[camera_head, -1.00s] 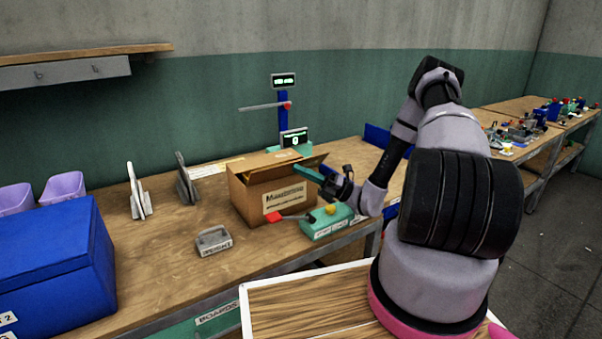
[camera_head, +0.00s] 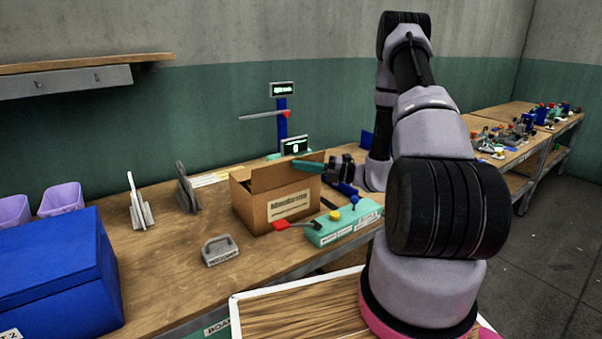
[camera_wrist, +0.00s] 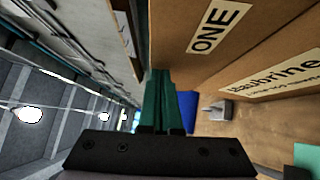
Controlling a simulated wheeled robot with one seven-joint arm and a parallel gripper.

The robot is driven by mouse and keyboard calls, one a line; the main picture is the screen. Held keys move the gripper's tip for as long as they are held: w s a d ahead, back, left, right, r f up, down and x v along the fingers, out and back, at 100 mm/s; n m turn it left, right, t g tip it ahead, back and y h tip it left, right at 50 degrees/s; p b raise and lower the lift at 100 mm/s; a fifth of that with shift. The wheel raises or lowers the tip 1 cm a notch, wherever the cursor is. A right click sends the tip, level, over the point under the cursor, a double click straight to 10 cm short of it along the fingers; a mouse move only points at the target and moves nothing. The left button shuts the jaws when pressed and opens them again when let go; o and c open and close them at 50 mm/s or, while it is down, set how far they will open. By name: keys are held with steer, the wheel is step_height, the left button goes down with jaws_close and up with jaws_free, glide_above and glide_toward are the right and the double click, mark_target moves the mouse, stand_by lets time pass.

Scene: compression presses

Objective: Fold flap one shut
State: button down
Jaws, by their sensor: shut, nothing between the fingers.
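The brown cardboard box (camera_head: 262,208) stands on the bench with its label facing forward. A raised flap (camera_head: 283,175) shows at its top in the head view. My gripper (camera_head: 300,165) is at the box's upper right edge. Its teal fingers are shut and empty. In the wrist view the closed fingers (camera_wrist: 165,98) lie just left of a brown panel marked ONE (camera_wrist: 205,60). Contact cannot be told. The box's labelled face (camera_wrist: 270,75) shows to the right. The box's inside is mostly hidden.
A teal control box (camera_head: 345,226) with a red lever (camera_head: 282,225) stands in front of the box. A grey weight (camera_head: 219,250) sits on the bench to the left. A display post (camera_head: 282,125) stands behind. A blue bin (camera_head: 60,270) is at far left.

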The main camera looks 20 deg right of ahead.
steer(key=w+a+f+m+g+h, duration=0.2)
steer(key=w+m+g+h, duration=0.1)
steer(key=w, duration=0.2)
steer(key=w+a+f+m+g+h, duration=0.2)
steer(key=w+m+g+h, duration=0.1)
steer(key=w, duration=0.3)
steer(key=shift+w+f+m, duration=0.15)
steer(key=shift+w+m, duration=0.15)
steer(key=shift+m, duration=0.2)
stand_by(0.5)
steer(key=shift+f, duration=0.1)
steer(key=shift+r, duration=0.2)
stand_by(0.4)
